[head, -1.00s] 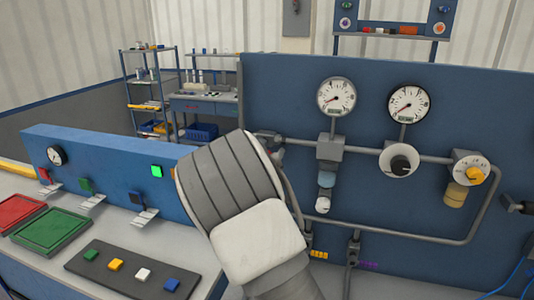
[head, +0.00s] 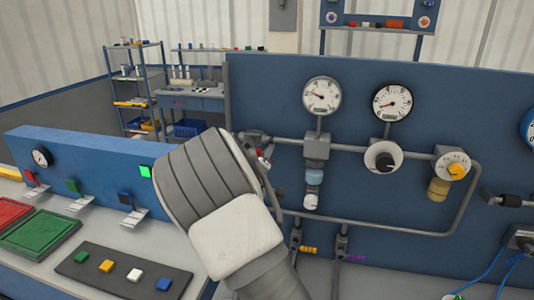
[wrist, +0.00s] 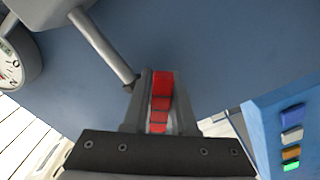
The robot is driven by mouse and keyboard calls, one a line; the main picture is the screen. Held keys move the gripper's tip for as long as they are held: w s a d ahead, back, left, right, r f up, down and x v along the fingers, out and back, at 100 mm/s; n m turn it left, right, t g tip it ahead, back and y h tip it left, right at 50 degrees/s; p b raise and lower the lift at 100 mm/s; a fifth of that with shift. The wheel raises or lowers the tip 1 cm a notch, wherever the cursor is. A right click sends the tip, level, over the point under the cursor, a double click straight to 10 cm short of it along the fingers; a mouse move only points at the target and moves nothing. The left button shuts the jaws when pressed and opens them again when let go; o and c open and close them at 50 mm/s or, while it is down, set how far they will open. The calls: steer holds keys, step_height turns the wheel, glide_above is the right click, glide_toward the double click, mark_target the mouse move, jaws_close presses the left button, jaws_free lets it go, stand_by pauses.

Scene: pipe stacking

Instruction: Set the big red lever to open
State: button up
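The big red lever (wrist: 161,98) shows in the wrist view as a red, segmented bar between the fingers of my gripper (wrist: 161,108). The fingers lie close along both its sides and look shut on it. In the head view my grey and white arm hides most of the gripper and lever. Only a small red and grey part (head: 263,157) shows at the arm's right edge, by the left end of the pipe. I cannot read the lever's angle from this. The left gauge (head: 321,96) on the blue panel has its needle pointing to the upper left.
Blue cables run at right.

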steer(key=o, duration=0.3)
steer(key=shift+w, duration=0.1)
